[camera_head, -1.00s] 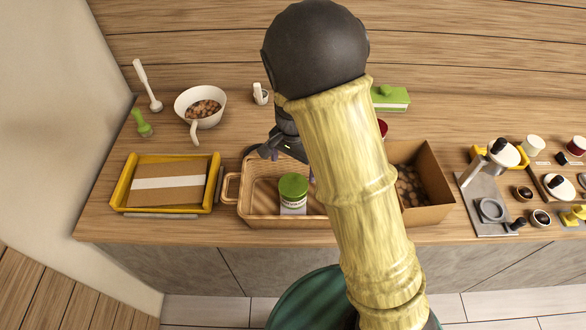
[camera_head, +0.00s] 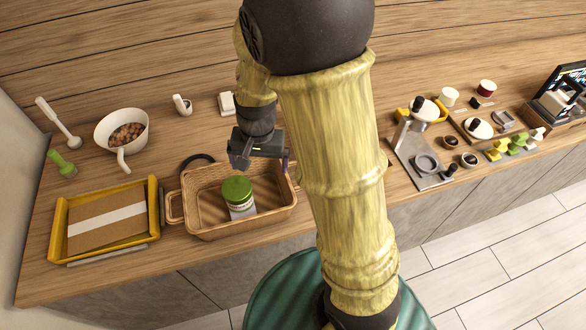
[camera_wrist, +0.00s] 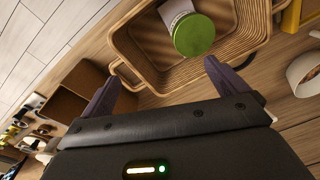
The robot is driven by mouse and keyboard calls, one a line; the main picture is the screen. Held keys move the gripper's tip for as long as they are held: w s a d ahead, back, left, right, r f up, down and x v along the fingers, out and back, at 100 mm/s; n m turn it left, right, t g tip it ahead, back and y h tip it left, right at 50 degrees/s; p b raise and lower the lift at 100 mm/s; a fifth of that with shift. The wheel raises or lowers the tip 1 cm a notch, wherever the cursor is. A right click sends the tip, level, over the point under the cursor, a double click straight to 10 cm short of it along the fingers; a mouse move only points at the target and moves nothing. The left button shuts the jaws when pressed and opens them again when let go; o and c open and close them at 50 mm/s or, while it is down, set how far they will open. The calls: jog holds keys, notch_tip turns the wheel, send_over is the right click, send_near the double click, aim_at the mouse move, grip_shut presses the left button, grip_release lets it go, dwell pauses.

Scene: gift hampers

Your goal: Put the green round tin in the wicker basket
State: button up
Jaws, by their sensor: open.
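The green round tin (camera_head: 238,194) has a green lid and a pale labelled side. It stands inside the wicker basket (camera_head: 205,232), near the basket's front right part. My gripper (camera_head: 257,158) is above the back edge of the basket, apart from the tin. In the wrist view the open fingers of my gripper (camera_wrist: 160,85) are empty. The tin (camera_wrist: 194,36) shows there beyond the fingers, within the walls of the basket (camera_wrist: 146,72).
A yellow tray (camera_head: 153,196) with a brown box stands left of the basket. A white bowl (camera_head: 105,128) of brown pieces is behind it. A cardboard box (camera_wrist: 82,92) shows in the wrist view. Coffee tools (camera_head: 425,165) stand to the right.

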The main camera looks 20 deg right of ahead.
jog(key=s+d+r+n+t, duration=0.1)
jog(key=s+d+r+n, duration=0.2)
jog(key=s+d, duration=0.3)
jog(key=shift+s+d+r+n+t, duration=0.35)
jog(key=shift+s+n, duration=0.35)
jog(key=shift+s, duration=0.35)
